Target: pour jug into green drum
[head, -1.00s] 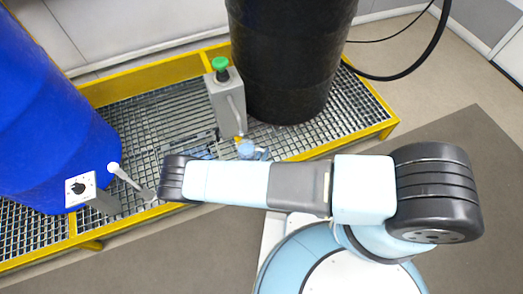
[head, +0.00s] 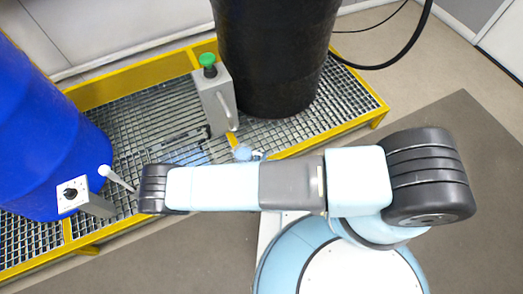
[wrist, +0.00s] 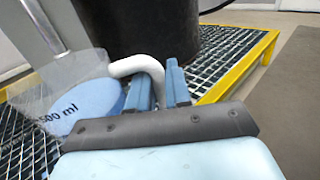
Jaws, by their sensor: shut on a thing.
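A clear jug (wrist: 92,75) with blue liquid, "500 ml" lettering and a white handle (wrist: 140,65) is at the left of the wrist view. My gripper (wrist: 172,80) has its blue fingers closed at the handle. The jug is above the grating. In the head view, my arm hides most of the jug and gripper. No green drum shows in either view. A blue drum (head: 45,130) stands at the left and a black drum (head: 275,55) at the back, also seen in the wrist view (wrist: 140,28). The jug is apart from both.
A grey box with a green knob (head: 215,95) stands beside the black drum. A white-knobbed lever (head: 110,175) and a dial plate (head: 72,194) are beside the blue drum. The yellow-edged grating (head: 355,115) lies below. Grey floor at the right is clear.

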